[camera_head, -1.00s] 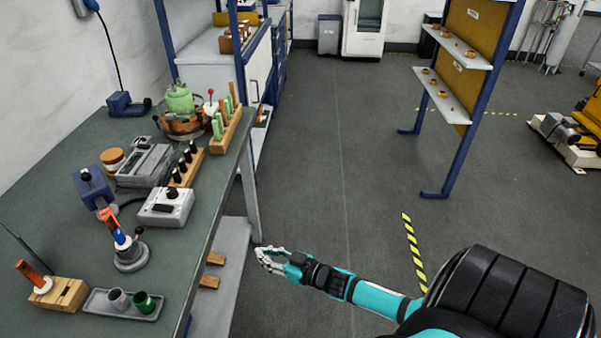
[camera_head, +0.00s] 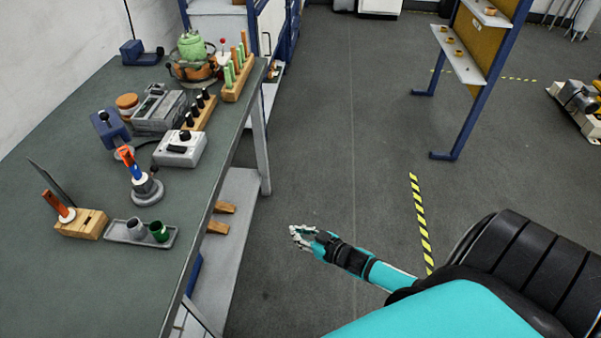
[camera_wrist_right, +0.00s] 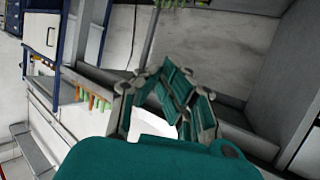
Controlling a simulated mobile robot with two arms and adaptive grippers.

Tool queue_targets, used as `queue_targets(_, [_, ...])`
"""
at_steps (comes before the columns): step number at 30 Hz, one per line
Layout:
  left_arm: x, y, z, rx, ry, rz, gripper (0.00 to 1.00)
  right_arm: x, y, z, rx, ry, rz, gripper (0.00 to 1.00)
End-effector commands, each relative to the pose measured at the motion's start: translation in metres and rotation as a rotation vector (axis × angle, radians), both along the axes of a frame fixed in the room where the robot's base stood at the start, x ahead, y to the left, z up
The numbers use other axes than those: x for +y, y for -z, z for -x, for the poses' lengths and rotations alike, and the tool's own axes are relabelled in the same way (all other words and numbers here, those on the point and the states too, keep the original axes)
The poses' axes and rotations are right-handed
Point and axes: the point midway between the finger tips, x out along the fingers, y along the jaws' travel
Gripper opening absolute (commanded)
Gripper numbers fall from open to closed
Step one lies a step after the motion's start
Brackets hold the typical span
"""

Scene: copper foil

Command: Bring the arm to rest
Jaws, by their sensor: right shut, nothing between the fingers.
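My right gripper (camera_head: 298,237) is shut and empty in the head view. It hangs over the open floor to the right of the workbench (camera_head: 60,140), apart from the bench edge. Its arm comes in from the lower right, teal and black. In the right wrist view the gripper's fingers (camera_wrist_right: 172,95) are closed together, with nothing seen held. My left gripper is not in either view.
On the bench stand a grey tray with two cups (camera_head: 118,232), a soldering stand (camera_head: 147,190), a control box (camera_head: 180,149) and a green container (camera_head: 191,46). A blue-framed shelf rack (camera_head: 466,90) stands at the right. The floor (camera_head: 345,130) between is clear.

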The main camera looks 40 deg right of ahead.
Motion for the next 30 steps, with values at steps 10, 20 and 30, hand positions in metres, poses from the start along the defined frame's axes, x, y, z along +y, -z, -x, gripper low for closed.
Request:
queue_targets(10, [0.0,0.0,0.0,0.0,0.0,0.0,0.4,0.0,0.0,0.0,-0.001,0.0,0.0,0.0])
queue_targets(20, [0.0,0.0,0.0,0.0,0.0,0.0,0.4,-0.004,0.065,0.039,0.156,0.06,0.047,0.0])
queue_targets(30, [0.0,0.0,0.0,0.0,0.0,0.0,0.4,0.028,0.235,0.227,0.716,0.107,0.189,0.0])
